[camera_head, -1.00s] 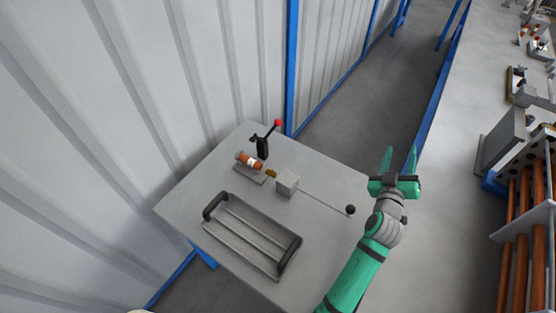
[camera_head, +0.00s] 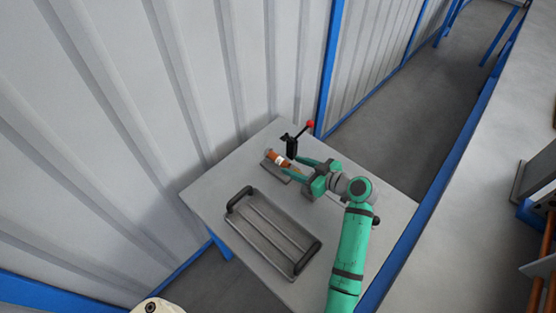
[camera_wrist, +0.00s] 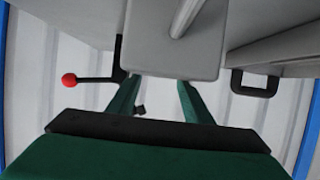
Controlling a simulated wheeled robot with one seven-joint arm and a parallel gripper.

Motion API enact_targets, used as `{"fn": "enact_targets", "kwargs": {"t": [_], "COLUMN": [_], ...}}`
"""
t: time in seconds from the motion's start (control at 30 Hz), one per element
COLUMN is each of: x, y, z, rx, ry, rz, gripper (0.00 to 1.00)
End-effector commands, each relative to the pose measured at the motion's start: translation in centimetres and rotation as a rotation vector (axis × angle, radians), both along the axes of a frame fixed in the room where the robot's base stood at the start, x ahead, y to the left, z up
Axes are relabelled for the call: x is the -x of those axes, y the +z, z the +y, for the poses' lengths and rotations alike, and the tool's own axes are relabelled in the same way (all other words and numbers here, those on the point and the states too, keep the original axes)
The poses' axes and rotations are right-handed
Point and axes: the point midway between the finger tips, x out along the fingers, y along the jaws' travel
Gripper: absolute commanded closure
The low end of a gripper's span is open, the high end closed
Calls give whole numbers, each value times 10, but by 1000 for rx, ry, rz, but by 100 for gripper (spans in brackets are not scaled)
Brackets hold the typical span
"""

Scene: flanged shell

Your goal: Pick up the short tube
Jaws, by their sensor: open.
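The short tube (camera_head: 279,158), orange-brown with a pale band, lies in a small grey fixture (camera_head: 277,172) on the grey table (camera_head: 210,187). My gripper (camera_head: 292,167) is open, its two green fingers pointing left toward the right end of the tube. In the head view the fingertips are close to that end; I cannot tell whether they touch it. In the wrist view the open fingers (camera_wrist: 158,92) run up behind a large grey block (camera_wrist: 178,50), which covers their tips. The tube cannot be made out there.
A black clamp with a red-knobbed lever (camera_head: 309,124) stands just behind the tube; its red knob (camera_wrist: 68,79) shows in the wrist view. A grey tray with black handles (camera_head: 232,205) lies at the front of the table. A ribbed wall (camera_head: 120,90) rises behind.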

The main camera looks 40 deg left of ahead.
Motion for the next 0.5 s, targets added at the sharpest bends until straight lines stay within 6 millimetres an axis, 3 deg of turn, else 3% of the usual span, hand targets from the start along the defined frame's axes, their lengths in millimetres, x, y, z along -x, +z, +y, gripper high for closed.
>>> {"fn": "enact_targets", "kwargs": {"t": [0.27,0.5], "x": [-2,-5], "y": [-7,-20], "z": [19,49], "rx": [1,1], "ry": [-1,0], "rz": [-1,-1], "gripper": [54,54]}}
